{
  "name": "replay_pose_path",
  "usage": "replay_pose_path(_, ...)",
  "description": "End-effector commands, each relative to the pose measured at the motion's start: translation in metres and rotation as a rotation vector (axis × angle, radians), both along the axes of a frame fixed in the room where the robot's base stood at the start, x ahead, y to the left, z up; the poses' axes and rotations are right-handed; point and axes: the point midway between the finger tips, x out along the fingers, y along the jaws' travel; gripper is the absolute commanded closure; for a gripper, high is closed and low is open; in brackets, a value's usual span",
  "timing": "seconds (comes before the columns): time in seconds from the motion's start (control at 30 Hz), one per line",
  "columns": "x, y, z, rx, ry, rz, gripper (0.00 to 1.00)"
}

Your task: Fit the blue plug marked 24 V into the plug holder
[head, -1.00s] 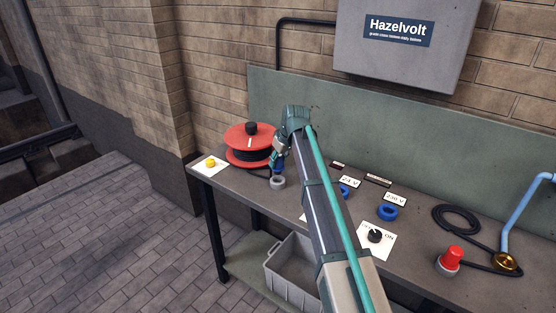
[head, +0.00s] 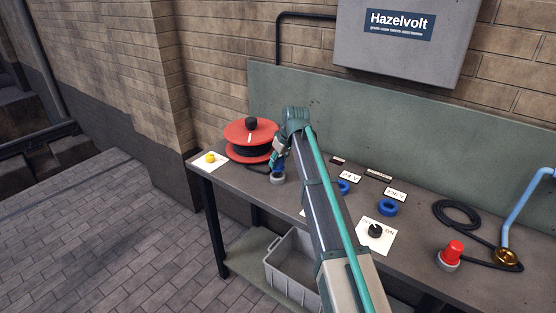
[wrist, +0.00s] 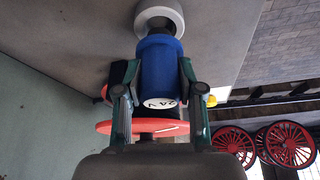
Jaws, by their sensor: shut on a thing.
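The blue plug (wrist: 160,72) is in my gripper (wrist: 159,80), with "24 V" on its near end in the wrist view. The fingers press on its two sides. The plug holder is a pale grey ring (wrist: 160,14) just beyond the plug's far end. In the head view the holder (head: 277,179) stands on the bench right below my gripper (head: 279,164), and the plug (head: 279,169) shows as a small blue patch just above it. The plug looks upright and lined up with the ring. I cannot tell whether its tip is inside.
A red cable reel (head: 250,140) stands left of my gripper on the bench (head: 410,250). A yellow button (head: 210,158) is at the left edge. A grey crate (head: 292,265) is below.

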Motion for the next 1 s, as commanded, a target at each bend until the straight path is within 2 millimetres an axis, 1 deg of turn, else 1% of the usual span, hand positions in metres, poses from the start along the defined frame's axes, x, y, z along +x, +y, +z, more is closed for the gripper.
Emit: replay_pose_path(1.0,0.000,0.000,-0.023,0.001,-0.001,0.000,1.00)
